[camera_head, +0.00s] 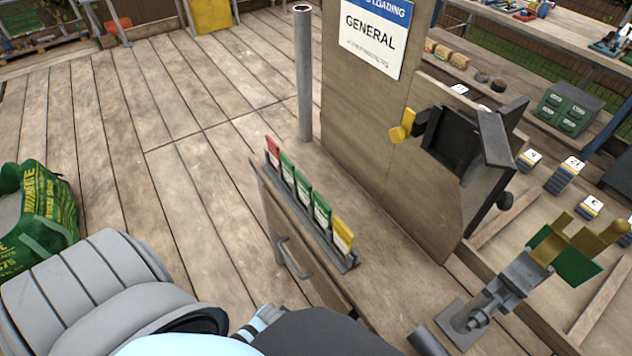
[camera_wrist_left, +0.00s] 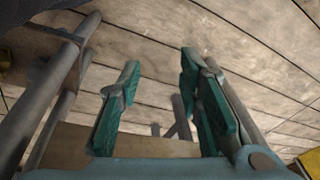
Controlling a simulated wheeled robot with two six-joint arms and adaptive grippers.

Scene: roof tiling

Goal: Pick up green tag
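Several green tags stand upright in a dark rack (camera_head: 347,266) on top of a wooden cabinet. Three green tags, one at the back (camera_head: 288,172), one in the middle (camera_head: 304,188) and one nearer (camera_head: 322,211), stand between a red tag (camera_head: 273,151) and a yellow tag (camera_head: 342,236). My left gripper (camera_wrist_left: 160,75) shows in the left wrist view with its two teal fingers spread and nothing between them. No tag is clear in that view. In the head view my left arm fills the lower left, and its fingertips are not visible. My right gripper is not in view.
The cabinet's front has a metal handle (camera_head: 296,262). A grey post (camera_head: 304,75) and a wooden board with a GENERAL sign (camera_head: 376,35) rise behind the rack. A metal clamp-like fixture (camera_head: 500,292) stands at lower right. A green sack (camera_head: 38,212) lies left. Floor between is clear.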

